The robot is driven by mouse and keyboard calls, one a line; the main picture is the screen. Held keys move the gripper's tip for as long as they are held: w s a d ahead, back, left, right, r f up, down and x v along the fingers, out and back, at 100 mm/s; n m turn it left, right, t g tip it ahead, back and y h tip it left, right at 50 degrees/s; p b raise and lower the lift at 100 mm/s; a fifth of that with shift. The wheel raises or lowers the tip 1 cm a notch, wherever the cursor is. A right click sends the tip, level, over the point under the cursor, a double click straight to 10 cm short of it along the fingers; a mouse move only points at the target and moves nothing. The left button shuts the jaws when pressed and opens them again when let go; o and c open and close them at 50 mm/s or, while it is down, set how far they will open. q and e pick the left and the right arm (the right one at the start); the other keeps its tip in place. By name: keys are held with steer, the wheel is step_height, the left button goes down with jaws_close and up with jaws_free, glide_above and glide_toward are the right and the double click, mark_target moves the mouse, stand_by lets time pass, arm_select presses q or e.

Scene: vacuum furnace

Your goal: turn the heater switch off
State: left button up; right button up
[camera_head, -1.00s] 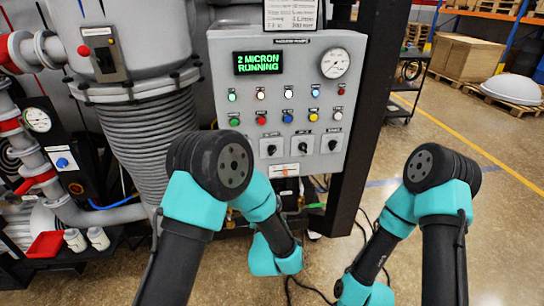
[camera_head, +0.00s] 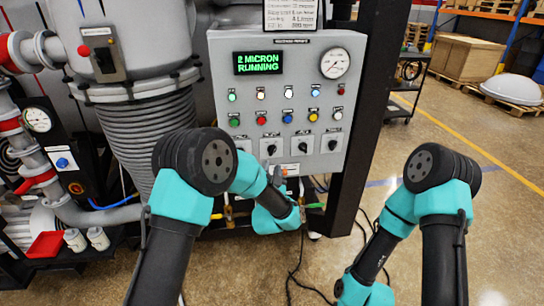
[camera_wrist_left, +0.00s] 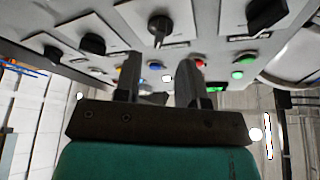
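The grey control panel (camera_head: 226,70) carries a row of black rotary switches along its bottom; their labels are too small to read, so I cannot tell which is the heater switch. Knobs show second from left (camera_head: 271,148), third (camera_head: 304,145) and at the right (camera_head: 332,142); my arm partly hides the leftmost. My left gripper (camera_wrist_left: 158,75) is open and empty just below the panel, fingers apart. In the left wrist view one upright knob (camera_wrist_left: 158,28) lines up with the gap between the fingers, apart from them. My right gripper is out of view.
A green display (camera_head: 259,63) reads "2 MICRON RUNNING". Coloured buttons sit above the switches and a round gauge (camera_head: 335,64) at top right. A dark post (camera_head: 368,110) stands right of the panel. A ribbed grey column (camera_head: 140,135) stands at left.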

mark_target(272, 153)
arm_select(q)
steer(key=x, duration=0.5)
steer(key=shift+w+r, duration=0.1)
steer(key=shift+w, duration=0.3)
jaws_close()
steer(key=shift+r, duration=0.1)
